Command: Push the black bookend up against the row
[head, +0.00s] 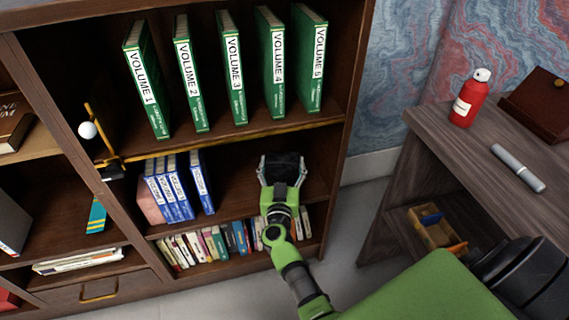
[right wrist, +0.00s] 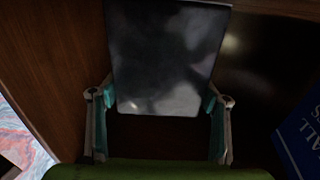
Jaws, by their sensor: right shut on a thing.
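The black bookend (head: 284,163) stands on the middle shelf, right of the blue books. In the right wrist view it is a dark, glossy upright plate (right wrist: 166,55). My right gripper (head: 282,171) has its fingers on either side of the bookend's edges and is shut on it; the fingers also show in the right wrist view (right wrist: 160,103). The row of blue books (head: 168,190) stands at the shelf's left, with one blue book (head: 201,183) apart at its right. A clear gap lies between that book and the bookend. A blue book (right wrist: 305,138) also shows at the wrist view's right edge. My left gripper is out of view.
Green volumes (head: 232,75) stand spaced out on the shelf above (head: 240,134). Small books (head: 205,244) fill the shelf below. The bookcase's right side wall (head: 345,110) is right of the bookend. A desk at the right holds a red bottle (head: 468,98) and a grey marker (head: 517,168).

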